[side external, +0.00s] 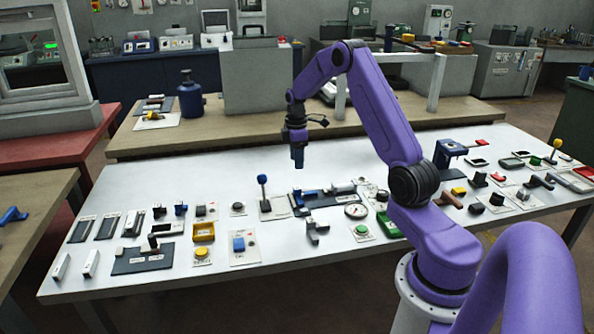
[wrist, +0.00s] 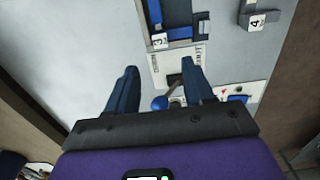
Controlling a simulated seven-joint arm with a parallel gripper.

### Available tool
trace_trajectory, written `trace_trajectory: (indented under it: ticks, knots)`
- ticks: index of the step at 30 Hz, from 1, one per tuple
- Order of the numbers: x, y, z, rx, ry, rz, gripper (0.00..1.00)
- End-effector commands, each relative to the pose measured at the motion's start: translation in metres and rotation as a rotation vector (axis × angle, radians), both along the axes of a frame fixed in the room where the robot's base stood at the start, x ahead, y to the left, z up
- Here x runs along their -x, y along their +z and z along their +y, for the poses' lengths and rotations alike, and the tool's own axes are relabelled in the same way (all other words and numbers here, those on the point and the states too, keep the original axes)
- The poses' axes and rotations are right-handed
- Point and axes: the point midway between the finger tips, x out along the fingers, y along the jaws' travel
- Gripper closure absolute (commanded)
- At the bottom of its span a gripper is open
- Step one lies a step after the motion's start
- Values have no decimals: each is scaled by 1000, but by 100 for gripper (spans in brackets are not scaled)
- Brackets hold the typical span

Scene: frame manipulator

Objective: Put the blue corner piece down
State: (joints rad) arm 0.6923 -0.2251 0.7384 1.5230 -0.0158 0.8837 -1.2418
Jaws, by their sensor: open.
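The blue corner piece (side external: 305,194) lies on a dark board (side external: 325,202) near the middle of the white table. In the wrist view, blue lengths of the piece (wrist: 155,12) show at the top edge, by a tag marked 3, and the picture cuts them off. A grey piece (side external: 341,188) lies on the same board, to the right. My gripper (side external: 298,164) hangs above the table behind the board, pointing down. In the wrist view my gripper (wrist: 160,80) has its fingers wide apart with nothing held between them. It is apart from the blue piece.
A blue-knobbed lever (side external: 262,180) stands just left of the board; its knob (wrist: 160,102) shows between my fingers in the wrist view. A loose grey corner piece (side external: 316,230) lies in front, its tag marked 4 (wrist: 256,22). Buttons, switches and a gauge (side external: 356,211) crowd the table.

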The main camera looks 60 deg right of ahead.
Motion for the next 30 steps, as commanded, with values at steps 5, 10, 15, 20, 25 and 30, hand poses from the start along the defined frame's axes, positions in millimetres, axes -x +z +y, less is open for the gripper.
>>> trace_trajectory:
  ticks: [5,10,15,20,25,30]
  knots:
    - [-1,16,1,1,1,-1,48]
    - [-5,29,31,1,21,-4,48]
    - [-2,52,110,2,63,-10,48]
    - [23,72,188,-1,100,-16,48]
    - [67,90,257,-5,143,-22,48]
    - [125,101,309,-11,185,-27,48]
